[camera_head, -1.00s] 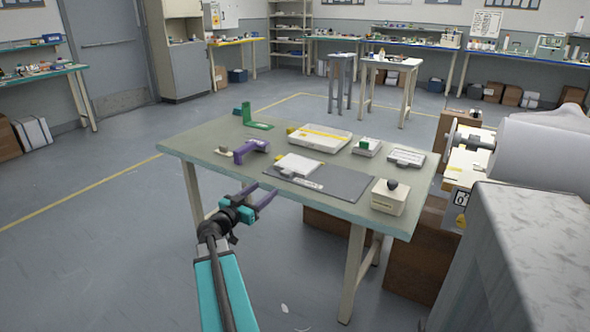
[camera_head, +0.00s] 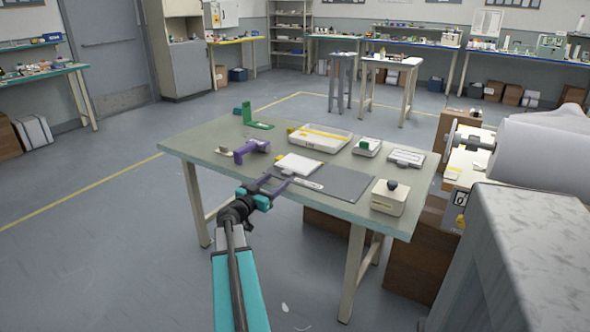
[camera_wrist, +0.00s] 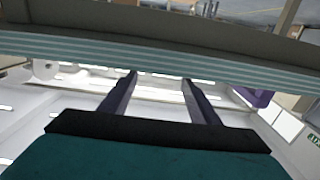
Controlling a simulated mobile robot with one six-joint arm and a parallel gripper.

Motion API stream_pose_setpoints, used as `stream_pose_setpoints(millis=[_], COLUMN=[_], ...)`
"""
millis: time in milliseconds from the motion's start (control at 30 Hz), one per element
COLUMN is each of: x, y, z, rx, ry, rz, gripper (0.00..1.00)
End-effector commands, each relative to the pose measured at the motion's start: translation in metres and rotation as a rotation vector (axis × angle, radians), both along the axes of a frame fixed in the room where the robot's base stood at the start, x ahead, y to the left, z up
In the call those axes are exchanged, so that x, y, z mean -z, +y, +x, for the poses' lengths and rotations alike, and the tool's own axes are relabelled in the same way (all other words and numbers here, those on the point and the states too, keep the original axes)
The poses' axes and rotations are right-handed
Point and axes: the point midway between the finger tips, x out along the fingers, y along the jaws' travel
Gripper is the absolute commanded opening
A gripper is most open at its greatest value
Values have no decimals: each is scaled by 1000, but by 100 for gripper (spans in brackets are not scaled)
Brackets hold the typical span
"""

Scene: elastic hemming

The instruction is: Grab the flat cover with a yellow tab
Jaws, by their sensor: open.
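A purple bracket (camera_head: 252,150) stands left of the plate. A white tray with a yellow strip (camera_head: 320,146) is behind it. A green bracket (camera_head: 256,121), a small box with a green knob (camera_head: 367,146), a white frame (camera_head: 406,158) and a cream box with a dark knob (camera_head: 389,196) surround the mat.

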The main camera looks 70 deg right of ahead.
Motion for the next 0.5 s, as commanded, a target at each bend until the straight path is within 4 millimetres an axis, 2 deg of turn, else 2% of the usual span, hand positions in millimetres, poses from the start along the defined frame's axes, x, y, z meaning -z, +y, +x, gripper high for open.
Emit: stream_pose_setpoints(millis=[167, 500], x=[0, 0], y=[-5, -39], z=[-1, -9], rx=[2, 3], ry=[0, 1], rz=[0, 0], gripper=[56, 56])
